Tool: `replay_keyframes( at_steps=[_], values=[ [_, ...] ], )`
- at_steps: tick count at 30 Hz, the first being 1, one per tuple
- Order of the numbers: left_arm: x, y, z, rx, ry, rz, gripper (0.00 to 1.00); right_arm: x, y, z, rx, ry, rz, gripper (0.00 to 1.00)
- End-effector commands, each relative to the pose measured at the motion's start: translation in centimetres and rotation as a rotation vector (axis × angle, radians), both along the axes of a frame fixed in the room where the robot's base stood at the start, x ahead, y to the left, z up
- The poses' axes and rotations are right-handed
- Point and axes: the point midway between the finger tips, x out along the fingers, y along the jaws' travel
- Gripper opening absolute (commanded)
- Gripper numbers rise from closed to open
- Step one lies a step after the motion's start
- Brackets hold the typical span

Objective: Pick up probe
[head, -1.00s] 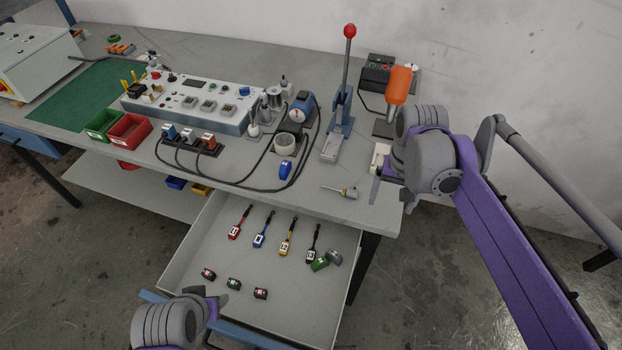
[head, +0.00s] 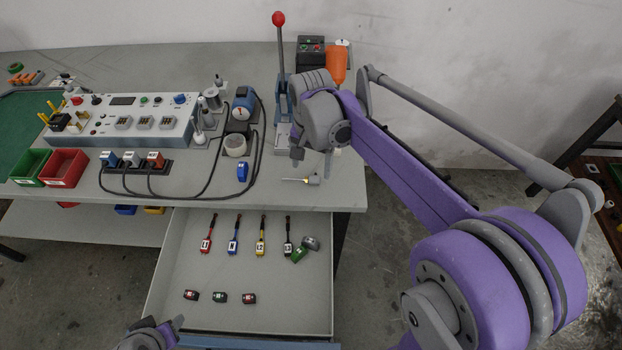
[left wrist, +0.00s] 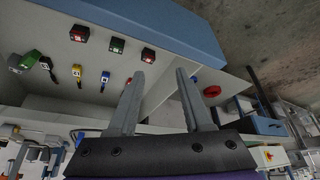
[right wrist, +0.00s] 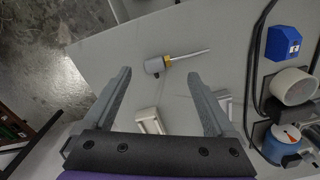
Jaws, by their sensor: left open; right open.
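A probe-like tool (head: 307,180) with a pale grey handle, a yellow collar and a thin metal rod lies on the table near its front right edge. It also shows in the right wrist view (right wrist: 157,65), just beyond the fingertips, its rod pointing right. My right gripper (head: 313,161) is open and empty above the table, close to the tool and apart from it. In the right wrist view its fingers (right wrist: 160,76) point towards the tool. My left gripper (left wrist: 159,74) is open and empty by the open drawer (head: 270,310); only part of it shows in the head view.
The drawer holds several labelled coloured tools (head: 234,235) and small blocks (head: 220,297). A lever press (head: 281,90), an orange-handled tool (head: 337,62), a blue block (head: 242,171) and black cables (head: 205,192) are near the probe-like tool.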

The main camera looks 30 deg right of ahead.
Motion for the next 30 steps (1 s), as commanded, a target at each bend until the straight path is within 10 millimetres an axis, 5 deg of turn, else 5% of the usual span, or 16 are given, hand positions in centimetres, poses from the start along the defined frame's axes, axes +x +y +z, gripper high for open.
replay_keyframes(
  at_steps=[8,17,30],
  values=[
    [-0.1,0.0,-0.6,0.0,0.002,0.0,0.5,-0.3,-0.3,-4.0,0.0,0.0,0.0,0.9],
    [-0.1,0.0,-0.6,0.0,0.002,0.0,0.5,-0.3,-0.3,-4.4,0.0,0.0,0.0,0.9],
    [-0.1,0.0,-0.6,0.0,0.002,0.0,0.5,-0.3,-0.3,-4.4,0.0,0.0,0.001,0.11]
  ],
)
